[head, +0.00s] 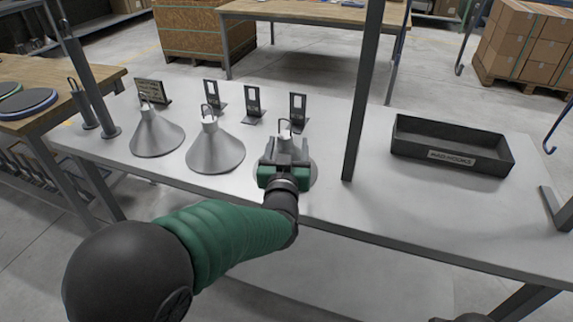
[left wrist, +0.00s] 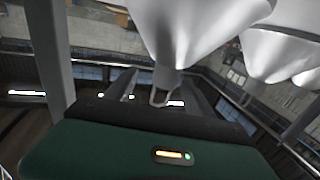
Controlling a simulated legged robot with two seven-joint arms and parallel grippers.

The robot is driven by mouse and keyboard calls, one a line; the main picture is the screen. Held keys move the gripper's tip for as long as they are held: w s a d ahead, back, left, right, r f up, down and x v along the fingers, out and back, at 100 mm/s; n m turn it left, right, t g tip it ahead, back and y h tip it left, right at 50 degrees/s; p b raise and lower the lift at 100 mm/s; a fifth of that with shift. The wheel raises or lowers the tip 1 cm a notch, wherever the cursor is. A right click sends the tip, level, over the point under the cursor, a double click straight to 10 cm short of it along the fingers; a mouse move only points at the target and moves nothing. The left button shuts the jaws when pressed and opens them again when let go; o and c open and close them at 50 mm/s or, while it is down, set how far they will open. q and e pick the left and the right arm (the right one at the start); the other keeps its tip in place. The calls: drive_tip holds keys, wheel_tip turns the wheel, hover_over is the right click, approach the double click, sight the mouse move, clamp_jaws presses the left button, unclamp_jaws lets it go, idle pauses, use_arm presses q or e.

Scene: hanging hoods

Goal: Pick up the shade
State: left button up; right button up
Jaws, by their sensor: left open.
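Three grey cone-shaped shades stand in a row on the white table. The left shade (head: 157,135) and the middle shade (head: 215,150) are uncovered, each with a wire hook on top. The right shade (head: 313,172) is mostly hidden behind my left gripper (head: 284,150), which is open around or just in front of its neck. In the left wrist view, which looks tilted, the near shade (left wrist: 195,25) tapers to its neck and hook between the dark fingers of my left gripper (left wrist: 160,97). Contact cannot be told. My right gripper is not in view.
A black tray (head: 400,160) with a label sits on the right of the table (head: 350,210). A dark upright post (head: 362,100) stands between it and the shades. Small black stands (head: 253,105) line up behind the shades. Dark cylinders (head: 108,120) stand at left.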

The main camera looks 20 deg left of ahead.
sight(284, 144)
use_arm(q)
drive_tip(key=x, duration=0.4)
drive_tip(key=shift+a+f+b, duration=0.3)
drive_tip(key=shift+a+b, duration=0.05)
drive_tip(key=shift+s+a, duration=0.1)
drive_tip(key=shift+a, duration=0.25)
drive_tip(key=shift+d+r, duration=0.1)
drive_tip(key=shift+d, duration=0.3)
drive_tip(key=c, duration=0.9)
clamp_jaws()
drive_tip(key=shift+a, duration=0.2)
